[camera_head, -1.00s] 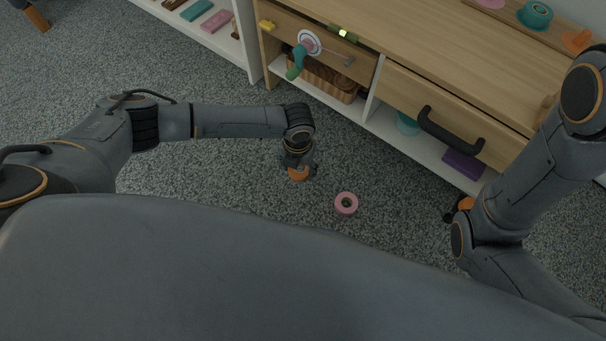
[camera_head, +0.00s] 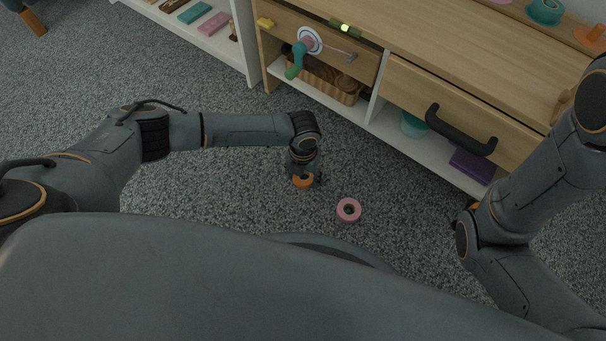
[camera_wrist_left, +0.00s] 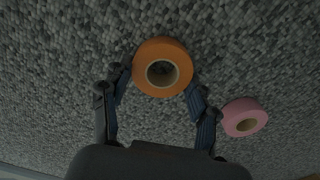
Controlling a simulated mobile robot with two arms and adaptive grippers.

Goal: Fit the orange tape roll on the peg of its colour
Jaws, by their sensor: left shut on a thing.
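The orange tape roll (camera_head: 303,182) is at carpet level under my left gripper (camera_head: 305,178). In the left wrist view the orange roll (camera_wrist_left: 162,45) sits between the two fingers of the left gripper (camera_wrist_left: 160,90), which is shut on it. Its hole faces the camera. An orange peg stand (camera_head: 590,38) is on the wooden board at the top right of the head view, with no roll visible on it. My right gripper is mostly hidden behind its own arm, at the right of the head view.
A pink tape roll (camera_head: 348,210) lies on the carpet just right of the left gripper. A teal stand (camera_head: 545,11) is beside the orange one. Carpet at left is clear.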

